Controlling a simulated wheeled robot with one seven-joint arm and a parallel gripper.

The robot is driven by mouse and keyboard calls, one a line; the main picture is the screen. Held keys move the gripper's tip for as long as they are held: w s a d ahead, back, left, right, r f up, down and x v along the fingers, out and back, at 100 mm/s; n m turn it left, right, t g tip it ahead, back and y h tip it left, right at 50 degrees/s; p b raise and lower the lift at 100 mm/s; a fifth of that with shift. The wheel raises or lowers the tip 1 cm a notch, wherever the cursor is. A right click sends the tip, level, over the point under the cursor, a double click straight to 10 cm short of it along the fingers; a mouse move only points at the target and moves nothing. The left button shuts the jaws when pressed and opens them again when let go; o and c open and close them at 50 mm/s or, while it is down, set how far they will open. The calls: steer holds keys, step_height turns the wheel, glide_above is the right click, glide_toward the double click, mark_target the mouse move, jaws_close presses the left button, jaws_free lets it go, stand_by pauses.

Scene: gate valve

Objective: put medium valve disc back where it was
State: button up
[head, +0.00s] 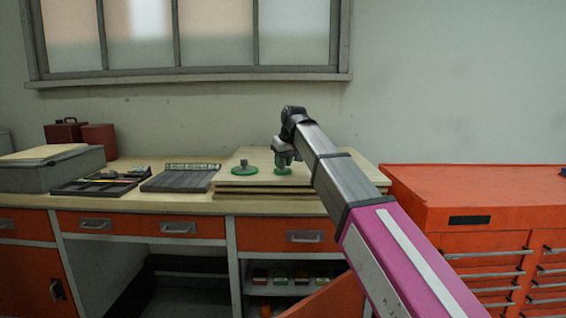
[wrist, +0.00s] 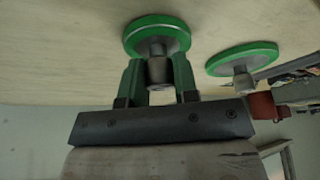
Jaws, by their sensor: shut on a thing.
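My gripper (head: 283,160) points down over the stacked boards (head: 330,178) on the workbench. Its two green fingers, in the wrist view (wrist: 158,85), are shut on the grey stem of a valve disc (wrist: 157,32) with a green rim. In the head view this disc (head: 283,171) is at the board surface; I cannot tell if it touches. A second green-rimmed valve disc (head: 244,170) lies on the boards to the left, stem up, apart from the held one. It also shows in the wrist view (wrist: 242,58) and looks larger than the held disc.
Left of the boards are a grey grooved tray (head: 182,179) and a dark tool tray (head: 100,184). A grey box (head: 50,172) and red containers (head: 98,137) stand further left. An orange tool cabinet (head: 470,195) stands right of the bench. The wall is behind.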

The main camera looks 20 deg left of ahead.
steer(key=shift+f, duration=0.1)
steer(key=o, duration=0.9)
steer(key=shift+o, duration=0.2)
steer(key=v, duration=1.2)
